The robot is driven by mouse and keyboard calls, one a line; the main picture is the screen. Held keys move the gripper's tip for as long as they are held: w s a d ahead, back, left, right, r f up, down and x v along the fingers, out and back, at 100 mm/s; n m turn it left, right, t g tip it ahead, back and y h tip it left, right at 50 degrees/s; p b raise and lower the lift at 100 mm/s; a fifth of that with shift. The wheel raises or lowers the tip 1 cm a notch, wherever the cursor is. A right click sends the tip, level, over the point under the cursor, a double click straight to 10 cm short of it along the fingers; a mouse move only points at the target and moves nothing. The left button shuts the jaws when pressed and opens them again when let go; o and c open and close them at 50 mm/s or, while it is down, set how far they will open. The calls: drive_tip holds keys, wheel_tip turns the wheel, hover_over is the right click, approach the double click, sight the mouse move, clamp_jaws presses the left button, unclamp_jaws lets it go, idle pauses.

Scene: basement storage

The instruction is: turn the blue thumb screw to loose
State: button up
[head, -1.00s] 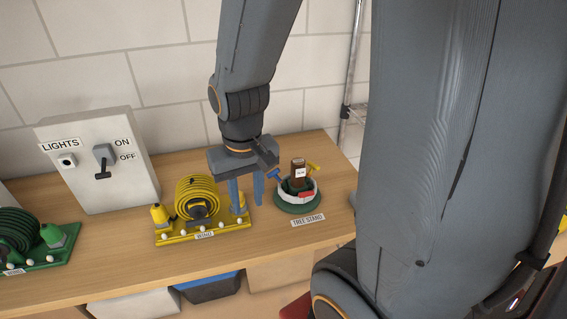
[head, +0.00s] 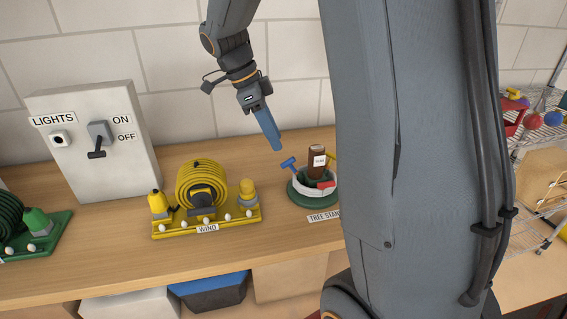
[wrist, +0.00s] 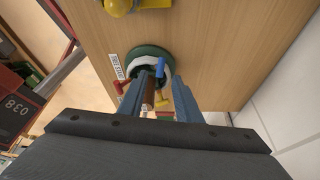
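The tree stand (head: 303,197) is a round green base with a white ring, standing on the wooden bench. A brown trunk piece (head: 316,160) with a white label rises from its middle. The blue thumb screw (head: 287,163) sticks out at its upper left; it also shows in the wrist view (wrist: 161,68). Red (head: 326,184) and yellow (head: 331,157) thumb screws are on other sides.
A yellow hose reel (head: 201,185) labelled WIND stands left of the stand. A LIGHTS switch box (head: 95,145) is farther left, its lever on OFF. The wall is close behind the bench. Bare bench top lies in front of the stand.

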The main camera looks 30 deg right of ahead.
sight(291, 165)
drive_tip(key=x, duration=0.7)
drive_tip(key=shift+d+f+p, duration=0.2)
drive_tip(key=shift+f+p, duration=0.15)
drive_tip(key=shift+p, duration=0.05)
drive_tip(key=shift+c, duration=0.4)
clamp_jaws()
